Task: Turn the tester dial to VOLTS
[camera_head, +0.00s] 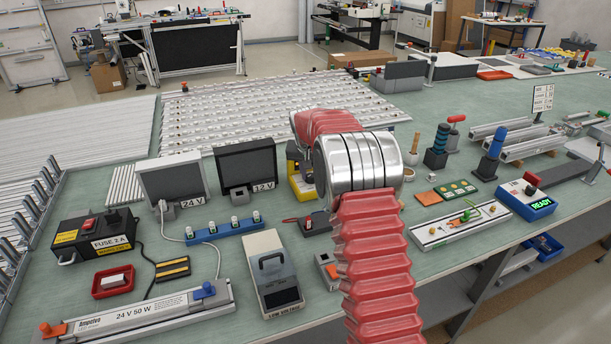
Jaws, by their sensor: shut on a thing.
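A yellow and dark device (302,190), which looks like the tester, stands on the green bench just left of my arm's silver joint. The arm covers its right part. I cannot see its dial or read any setting on it. My arm rises from the bottom in red bellows, bends at the silver joint, and runs back behind it. My gripper is hidden behind the arm, so neither its fingers nor any contact with the dial shows.
Two dark-screened panels, marked 24 V (172,182) and 12 V (246,166), stand left of the device. A grey LOW VOLTAGE box (272,272) is in front. A blue READY box (526,198) is at the right. Bare bench shows between items.

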